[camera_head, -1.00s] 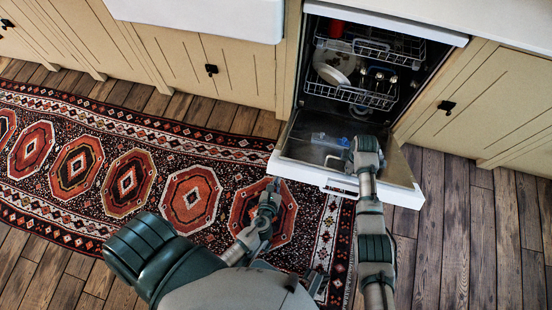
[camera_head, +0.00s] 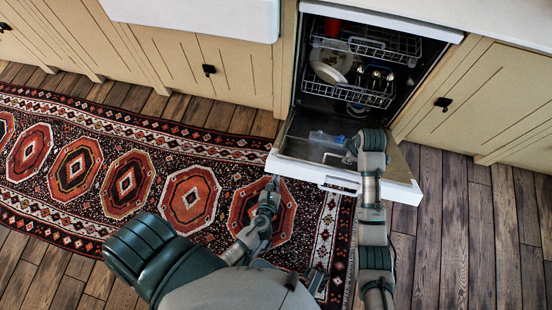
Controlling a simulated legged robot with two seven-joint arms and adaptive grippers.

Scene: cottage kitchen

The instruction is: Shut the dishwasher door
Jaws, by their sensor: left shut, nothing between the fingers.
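The dishwasher (camera_head: 335,90) stands open under the counter. Its door (camera_head: 300,135) is folded down towards me, with its white top edge and handle nearest. My left gripper (camera_head: 274,184) is shut and empty, pointing at the door just short of its left front corner, above the rug. I cannot tell whether it touches the door. My right arm reaches over the door's front edge.
Beige cabinets (camera_head: 465,95) flank the dishwasher. A patterned rug (camera_head: 125,180) covers the floor at left. Bare wooden floor (camera_head: 465,215) lies at right.

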